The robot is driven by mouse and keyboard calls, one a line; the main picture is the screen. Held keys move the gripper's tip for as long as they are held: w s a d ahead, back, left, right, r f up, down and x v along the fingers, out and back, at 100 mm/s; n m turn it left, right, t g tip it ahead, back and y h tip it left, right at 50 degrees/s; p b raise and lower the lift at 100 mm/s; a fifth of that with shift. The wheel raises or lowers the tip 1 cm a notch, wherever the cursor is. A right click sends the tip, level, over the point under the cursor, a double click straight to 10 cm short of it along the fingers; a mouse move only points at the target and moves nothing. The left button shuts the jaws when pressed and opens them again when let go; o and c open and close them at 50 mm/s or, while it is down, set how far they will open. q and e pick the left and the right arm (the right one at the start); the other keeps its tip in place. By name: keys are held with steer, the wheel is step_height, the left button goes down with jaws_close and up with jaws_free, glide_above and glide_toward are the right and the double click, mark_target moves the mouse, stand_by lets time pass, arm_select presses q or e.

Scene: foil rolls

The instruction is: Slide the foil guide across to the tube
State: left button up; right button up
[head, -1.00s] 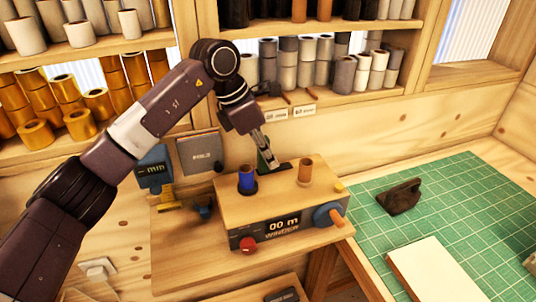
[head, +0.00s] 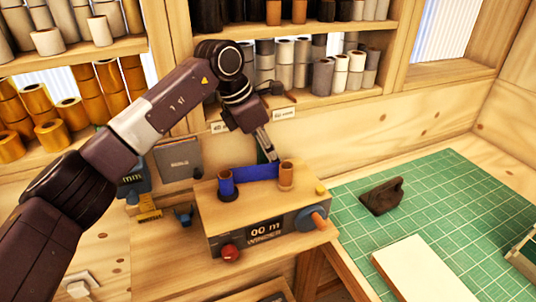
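The winder (head: 262,236) is a wooden box with a dark front reading "00 m". A blue foil roll (head: 226,187) stands on its top left, and a brown tube (head: 286,177) stands on its top right. A blue foil strip (head: 256,171) spans from the roll to beside the tube. My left gripper (head: 271,157) reaches down behind the strip, close to the tube's left side. Its fingers appear shut on the dark foil guide (head: 262,155), whose lower part is hidden by the strip. My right gripper is not in view.
The winder has a blue crank with an orange handle (head: 318,219) at right and a red knob (head: 231,253) at front. A green mat (head: 440,200) at right holds a dark tool (head: 382,196) and a pale board (head: 425,275). Shelves of rolls stand behind.

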arm_select(q)
steer(key=shift+s+a+r, duration=0.1)
steer(key=shift+a+r, duration=0.1)
steer(key=v, duration=1.1)
steer(key=shift+r, duration=0.3)
steer(key=shift+d+f, duration=0.1)
